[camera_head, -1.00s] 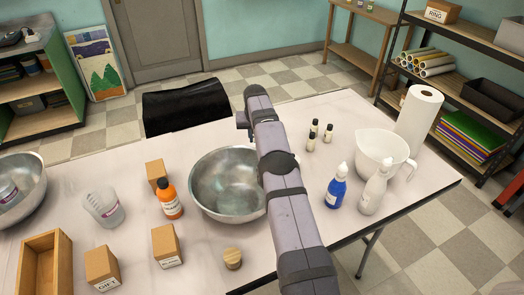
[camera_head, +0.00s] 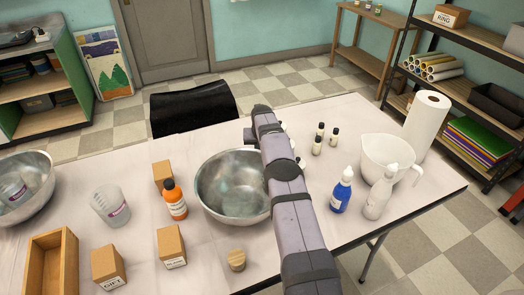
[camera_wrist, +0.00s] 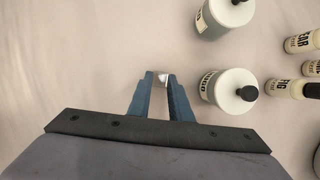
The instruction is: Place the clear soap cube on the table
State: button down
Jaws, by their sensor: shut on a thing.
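The clear soap cube (camera_wrist: 162,76) shows in the wrist view as a small pale, shiny piece between the blue fingertips. My gripper (camera_wrist: 161,82) is shut on it. In the head view my arm hides both the gripper and the cube. The pale table (camera_head: 130,150) fills most of the head view. In the wrist view its bare top (camera_wrist: 80,60) lies behind the fingers. I cannot tell whether the cube touches the table or how high it is above it.
In the wrist view, two white lidded jars (camera_wrist: 228,92) and several small labelled bottles (camera_wrist: 285,88) stand right of the fingers. In the head view, a steel bowl (camera_head: 218,190) stands left of my arm. A blue bottle (camera_head: 341,192) and a white pitcher (camera_head: 378,150) stand right.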

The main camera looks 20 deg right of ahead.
jog(key=shift+f, duration=0.2)
jog(key=c, duration=1.6)
grip_release()
jog(key=shift+r, duration=0.1)
jog(key=shift+r, duration=0.25)
jog(key=shift+s+r, duration=0.1)
jog(key=shift+r, duration=0.35)
jog(key=b+v, duration=0.1)
jog(key=v, duration=1)
jog(key=shift+b, duration=0.35)
jog(key=shift+a, duration=0.1)
